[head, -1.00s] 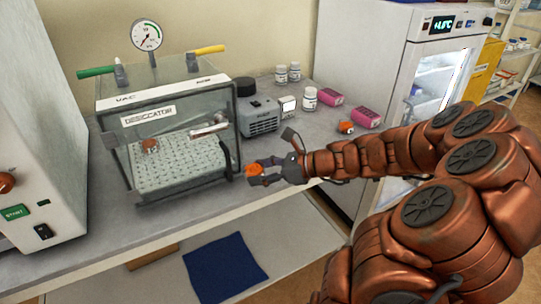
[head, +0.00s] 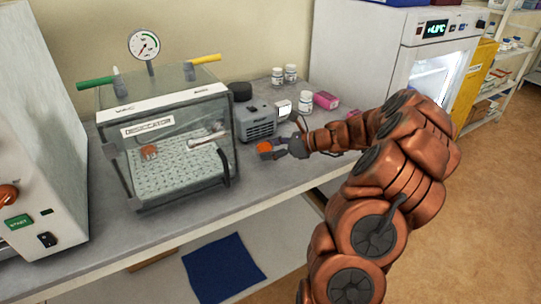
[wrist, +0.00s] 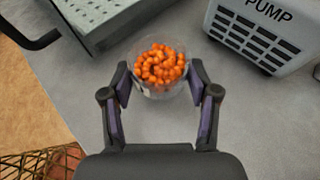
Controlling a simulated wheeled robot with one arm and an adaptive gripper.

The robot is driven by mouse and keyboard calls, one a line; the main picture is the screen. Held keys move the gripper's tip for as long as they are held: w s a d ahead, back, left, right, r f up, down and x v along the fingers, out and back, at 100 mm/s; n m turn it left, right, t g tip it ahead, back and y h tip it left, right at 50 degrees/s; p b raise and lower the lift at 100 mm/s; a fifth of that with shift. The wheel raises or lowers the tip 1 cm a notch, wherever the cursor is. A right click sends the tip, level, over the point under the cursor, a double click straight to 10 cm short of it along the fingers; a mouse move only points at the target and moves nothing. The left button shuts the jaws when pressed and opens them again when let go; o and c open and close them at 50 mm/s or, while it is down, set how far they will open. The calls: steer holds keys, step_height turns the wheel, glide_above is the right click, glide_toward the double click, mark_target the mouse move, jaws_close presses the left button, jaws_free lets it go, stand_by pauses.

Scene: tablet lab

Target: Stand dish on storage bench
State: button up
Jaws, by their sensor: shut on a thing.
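The dish (wrist: 158,69) is a small clear round dish full of orange tablets. My gripper (wrist: 158,88) is shut on it, one finger on each side of its rim. In the head view my gripper (head: 272,152) is over the grey bench top, just right of the desiccator, and the dish (head: 264,147) shows as an orange patch at its fingertips. The storage bench (head: 100,222) is taken to be this grey bench, though the frames do not name it. Whether the dish touches the bench top is hard to tell.
The clear desiccator box (head: 165,150) stands left of my gripper with a similar orange heap inside. A grey pump (head: 256,122) stands just behind the gripper. White bottles (head: 305,102) and pink boxes (head: 326,100) stand at the back right. A blue cloth (head: 222,266) lies on the lower shelf.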

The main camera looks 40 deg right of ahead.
mark_target(271, 162)
steer(key=shift+w+d+f, duration=0.2)
steer(key=shift+w+d, duration=0.05)
steer(key=shift+d, duration=0.05)
steer(key=shift+f+p, duration=0.5)
steer(key=shift+f, duration=1.1)
steer(key=shift+f, duration=0.15)
steer(key=o, duration=1.2)
steer(key=shift+r, duration=0.2)
steer(key=b+v, duration=0.1)
steer(key=v, duration=1.1)
steer(key=shift+f+b, duration=0.1)
steer(key=shift+b, duration=0.3)
